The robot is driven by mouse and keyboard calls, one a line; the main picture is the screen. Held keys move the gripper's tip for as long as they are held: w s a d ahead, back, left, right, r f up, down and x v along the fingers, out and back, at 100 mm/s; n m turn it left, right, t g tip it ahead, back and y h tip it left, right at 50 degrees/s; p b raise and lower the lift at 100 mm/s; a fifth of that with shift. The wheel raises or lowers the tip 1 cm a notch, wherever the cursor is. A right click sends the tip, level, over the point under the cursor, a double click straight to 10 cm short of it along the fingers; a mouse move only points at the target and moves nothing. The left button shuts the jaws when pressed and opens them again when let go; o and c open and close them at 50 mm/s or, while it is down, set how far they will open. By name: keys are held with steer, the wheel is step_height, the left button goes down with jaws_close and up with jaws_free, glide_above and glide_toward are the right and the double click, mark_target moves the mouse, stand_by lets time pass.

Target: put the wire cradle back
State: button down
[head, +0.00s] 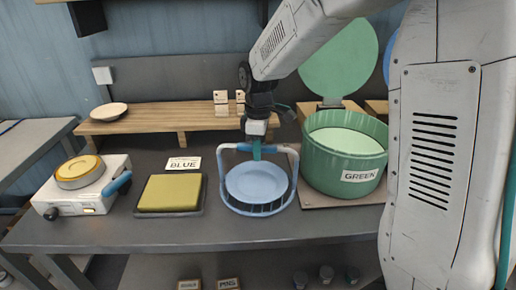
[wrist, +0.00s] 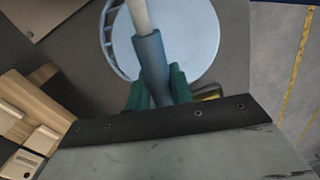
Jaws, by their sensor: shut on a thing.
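The wire cradle (head: 226,200) is a light blue wire frame with a hoop handle, at the middle of the dark table. It also shows in the wrist view (wrist: 108,42). A pale blue plate (head: 257,183) lies in it and shows in the wrist view (wrist: 192,38). My gripper (head: 257,152) comes down from above and is shut on the cradle's handle, at a blue-grey sleeve (wrist: 151,55) between green fingers (wrist: 157,92). I cannot tell whether the cradle touches the table.
A green drum (head: 345,172) labelled GREEN, its lid (head: 340,62) raised, stands close right. A yellow pad (head: 170,192) on a dark tray and a BLUE card (head: 183,163) lie left. A white device (head: 85,192) stands far left. A wooden shelf (head: 160,122) runs behind.

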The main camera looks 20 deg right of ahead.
steer(key=shift+f, duration=0.15)
stand_by(0.6)
steer(key=c, duration=1.1)
jaws_free()
steer(key=shift+c, duration=0.2)
step_height(320, 180, up, 8)
steer(key=shift+f, duration=0.1)
steer(key=shift+s+d+f+m, duration=0.1)
steer(key=shift+s+f+m, duration=0.15)
steer(key=shift+m, duration=0.45)
steer(key=s+d+r+m, duration=0.1)
steer(key=s+m, duration=0.4)
steer(key=s, duration=0.9)
steer(key=s+d+r+m+t, duration=0.1)
steer(key=s+m, duration=0.4)
steer(key=s, duration=1)
steer(key=shift+s+d+r+m+t, duration=0.3)
steer(key=shift+d+r, duration=0.1)
steer(key=shift+r, duration=0.25)
